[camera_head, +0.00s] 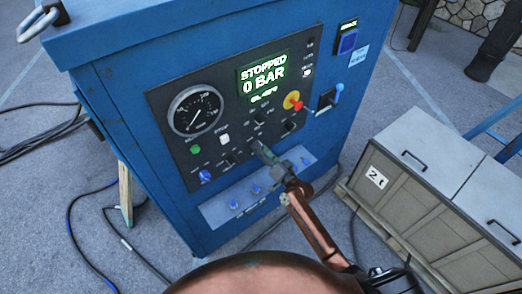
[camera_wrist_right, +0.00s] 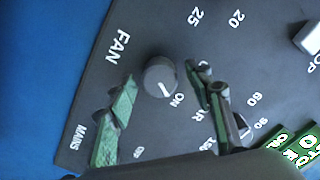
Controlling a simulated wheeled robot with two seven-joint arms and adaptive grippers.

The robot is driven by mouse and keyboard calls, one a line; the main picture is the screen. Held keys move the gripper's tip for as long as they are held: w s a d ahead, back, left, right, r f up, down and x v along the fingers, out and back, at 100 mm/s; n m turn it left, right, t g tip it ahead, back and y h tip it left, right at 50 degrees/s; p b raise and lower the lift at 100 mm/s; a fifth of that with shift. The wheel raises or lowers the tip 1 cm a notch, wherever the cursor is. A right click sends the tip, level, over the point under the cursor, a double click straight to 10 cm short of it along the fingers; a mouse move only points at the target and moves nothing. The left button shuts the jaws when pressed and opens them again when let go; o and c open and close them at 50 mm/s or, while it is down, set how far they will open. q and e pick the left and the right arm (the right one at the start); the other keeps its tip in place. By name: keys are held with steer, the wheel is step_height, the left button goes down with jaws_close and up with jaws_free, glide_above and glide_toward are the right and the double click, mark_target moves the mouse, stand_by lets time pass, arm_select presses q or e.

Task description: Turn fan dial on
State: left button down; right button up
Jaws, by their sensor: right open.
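The fan dial (camera_wrist_right: 160,76) is a small round grey knob beside the word FAN on the dark panel in the right wrist view. A pale line on its face points to the lower right, towards the word ON. My right gripper (camera_wrist_right: 163,82) is open, with its fingers on either side of the dial; I cannot tell whether they touch it. In the head view my right gripper (camera_head: 262,149) is at the lower part of the control panel (camera_head: 160,105). I cannot make out the fan dial there. My left gripper is not in view.
The blue cabinet (camera_head: 120,110) carries a pressure gauge (camera_head: 195,110), a display (camera_head: 263,78) reading STOPPED 0 BAR, and a red and yellow knob (camera_head: 293,101). Several other knobs are close by. A grey crate (camera_head: 430,185) stands at right. Cables lie on the ground.

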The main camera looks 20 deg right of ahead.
steer(key=shift+s, duration=0.1)
steer(key=v, duration=1.1)
steer(key=shift+s+d, duration=0.15)
steer(key=shift+s, duration=0.25)
